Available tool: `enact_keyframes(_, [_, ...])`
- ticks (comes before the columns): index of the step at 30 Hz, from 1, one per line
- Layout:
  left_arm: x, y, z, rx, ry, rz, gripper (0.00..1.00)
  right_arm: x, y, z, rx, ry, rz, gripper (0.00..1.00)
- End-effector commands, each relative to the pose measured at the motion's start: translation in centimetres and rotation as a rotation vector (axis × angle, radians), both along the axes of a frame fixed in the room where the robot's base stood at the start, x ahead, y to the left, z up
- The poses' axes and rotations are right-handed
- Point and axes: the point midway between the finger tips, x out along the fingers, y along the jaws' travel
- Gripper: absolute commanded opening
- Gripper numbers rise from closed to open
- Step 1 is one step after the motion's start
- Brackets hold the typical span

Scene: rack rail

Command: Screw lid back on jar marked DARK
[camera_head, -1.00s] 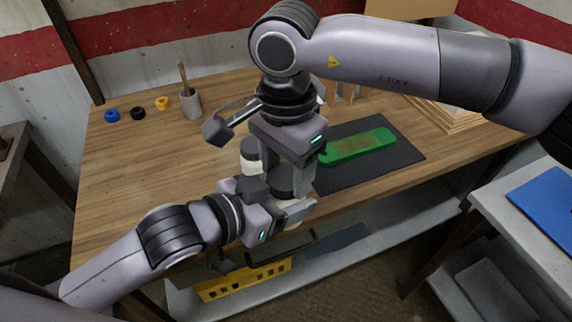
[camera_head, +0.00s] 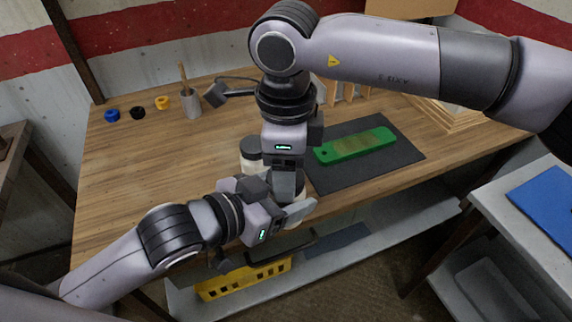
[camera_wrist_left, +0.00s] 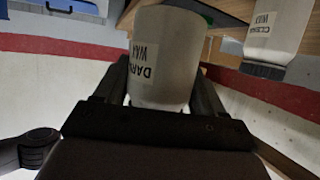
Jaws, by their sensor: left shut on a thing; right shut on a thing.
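The jar marked DARK (camera_wrist_left: 163,58) is held between my left gripper's fingers, and its label shows upside down in the left wrist view. My left gripper (camera_head: 292,211) is shut on this jar near the bench's front edge; it also shows in the left wrist view (camera_wrist_left: 163,95). My right gripper (camera_head: 286,190) points down from above at the jar's top, shut on the dark lid there. The lid is hidden by the fingers now, so I cannot tell how it sits on the jar.
A second white jar with a dark lid (camera_head: 251,150) stands close behind the grippers. A green board (camera_head: 355,146) lies on a dark mat (camera_head: 400,155) to the right. A cup with a handle (camera_head: 193,104) and small rings stand back left. The left bench area is clear.

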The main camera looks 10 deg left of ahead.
Motion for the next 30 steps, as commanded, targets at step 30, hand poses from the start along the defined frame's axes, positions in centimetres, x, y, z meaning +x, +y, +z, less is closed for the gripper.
enact_keyframes(30, [0.0,0.0,0.1,-0.002,-0.002,0.000,0.00,0.0,0.0,4.6,0.001,0.000,0.003,0.84])
